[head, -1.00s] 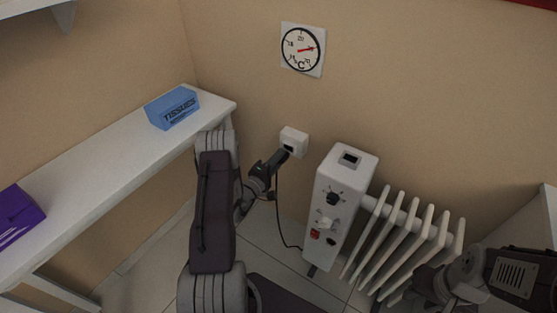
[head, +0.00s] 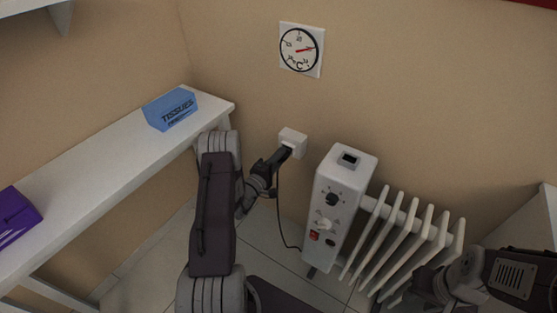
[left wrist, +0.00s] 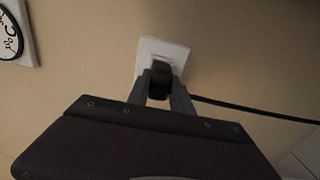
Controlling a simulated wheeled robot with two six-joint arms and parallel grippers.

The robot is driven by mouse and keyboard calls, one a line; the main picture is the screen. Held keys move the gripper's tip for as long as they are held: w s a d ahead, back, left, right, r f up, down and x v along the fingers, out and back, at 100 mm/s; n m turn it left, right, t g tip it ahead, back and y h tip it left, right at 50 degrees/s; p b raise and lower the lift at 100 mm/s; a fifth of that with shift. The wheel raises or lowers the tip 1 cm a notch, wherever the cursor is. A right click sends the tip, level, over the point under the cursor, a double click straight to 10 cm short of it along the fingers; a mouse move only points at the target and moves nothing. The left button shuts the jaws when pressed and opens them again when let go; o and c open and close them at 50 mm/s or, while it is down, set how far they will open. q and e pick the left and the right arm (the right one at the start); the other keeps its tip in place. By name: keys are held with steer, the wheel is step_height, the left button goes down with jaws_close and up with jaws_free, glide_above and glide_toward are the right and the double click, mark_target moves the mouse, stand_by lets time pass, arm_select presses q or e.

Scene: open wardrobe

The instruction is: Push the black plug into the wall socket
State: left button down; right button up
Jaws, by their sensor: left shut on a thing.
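The white wall socket (head: 293,140) is on the back wall, left of the heater. It also shows in the left wrist view (left wrist: 178,50), partly covered by the plug. My left gripper (head: 281,156) is right in front of the socket. In the left wrist view its fingers (left wrist: 163,90) are shut on the black plug (left wrist: 161,78), whose front is at the socket's face. I cannot tell how deep its pins are. The black cord (head: 278,205) hangs from the plug to the heater. My right gripper is not clearly visible; its arm is at the lower right.
A white oil heater (head: 338,195) with knobs and fins stands right of the socket. A white shelf (head: 110,165) on the left bears a blue tissue box (head: 171,108) and a purple box (head: 14,214). A round thermometer (head: 301,49) hangs above the socket.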

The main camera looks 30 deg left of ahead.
arm_select(q)
steer(key=shift+w+d, duration=0.1)
steer(key=shift+w, duration=0.45)
steer(key=c, duration=1.1)
jaws_free()
steer(key=shift+o, duration=0.2)
steer(key=shift+s, duration=0.15)
steer(key=s+p, duration=0.2)
steer(key=s, duration=0.7)
steer(key=shift+a, duration=0.4)
